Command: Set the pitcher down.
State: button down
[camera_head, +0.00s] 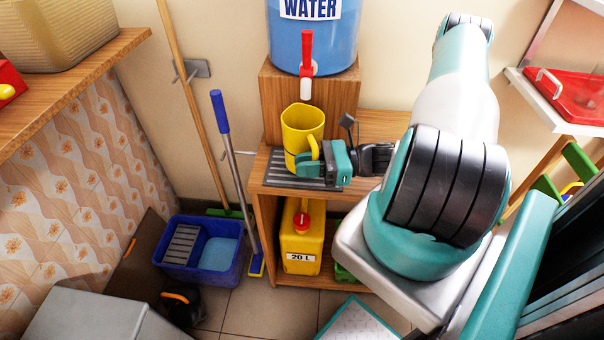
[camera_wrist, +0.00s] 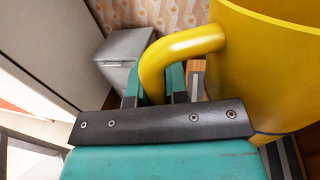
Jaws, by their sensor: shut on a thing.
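The yellow pitcher (camera_head: 300,132) is upright in the head view, at the grey slatted drip tray (camera_head: 285,176) below the red tap. I cannot tell whether its base touches the tray. My gripper (camera_head: 318,160) comes from the right and is shut on the pitcher's handle. In the wrist view, the yellow handle (camera_wrist: 185,48) passes down between the two teal fingers (camera_wrist: 155,85), and the pitcher's body (camera_wrist: 265,70) fills the right side. The pitcher's inside bottom is hidden.
A blue water dispenser (camera_head: 312,38) with a red-handled tap (camera_head: 307,60) stands on a wooden block behind the pitcher. A yellow jerrycan (camera_head: 300,245) is on the shelf below. A mop (camera_head: 228,140) and blue bucket (camera_head: 200,252) stand left. A wooden shelf (camera_head: 70,72) is upper left.

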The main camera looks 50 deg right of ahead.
jog(key=shift+s+d+f, duration=0.1)
jog(key=shift+d+f, duration=0.25)
jog(key=shift+f, duration=0.35)
jog(key=shift+f, duration=0.1)
jog(key=c, duration=1.1)
grip_release()
jog(key=b+v, duration=0.1)
jog(key=v, duration=0.6)
jog(key=shift+s+d, duration=0.1)
jog(key=shift+s, duration=0.1)
